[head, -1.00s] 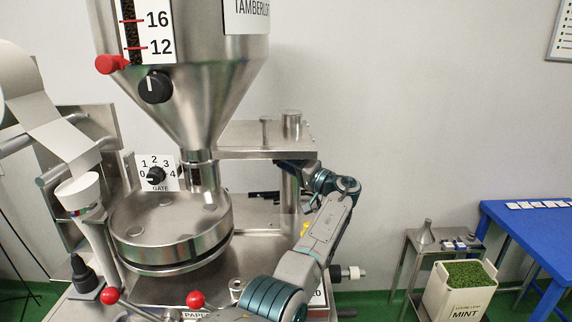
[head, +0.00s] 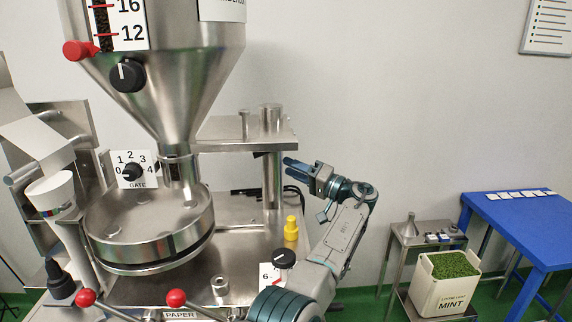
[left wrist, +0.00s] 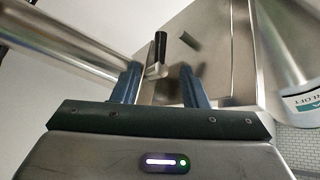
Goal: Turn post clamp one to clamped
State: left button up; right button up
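My left gripper (head: 292,164) is at the right of the metal post (head: 271,182) under the steel shelf, pointing left at it and apart from it. The left wrist view shows its two blue fingers (left wrist: 160,88) parted. A small lever with a black handle (left wrist: 160,46) and a metal foot shows between and beyond the fingers; contact cannot be told. A thick metal bar (left wrist: 85,40) crosses the upper left of that view. No clamp label is readable, so I cannot tell which clamp the lever belongs to or its setting. My right gripper is out of view.
The steel shelf (head: 240,133) lies above the gripper. The round hopper pan (head: 150,235) stands at left. A yellow fitting (head: 291,228) and a black knob (head: 284,258) stand below. Open space lies right, before the mint bin (head: 447,283) and blue table (head: 525,215).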

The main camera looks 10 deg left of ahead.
pick_arm(q)
jog(key=p+v, duration=0.1)
jog(key=p, duration=0.2)
jog(key=shift+s+d, duration=0.2)
jog(key=shift+d, duration=0.1)
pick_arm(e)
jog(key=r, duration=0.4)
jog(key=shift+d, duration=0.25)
pick_arm(q)
jog(key=shift+f, duration=0.1)
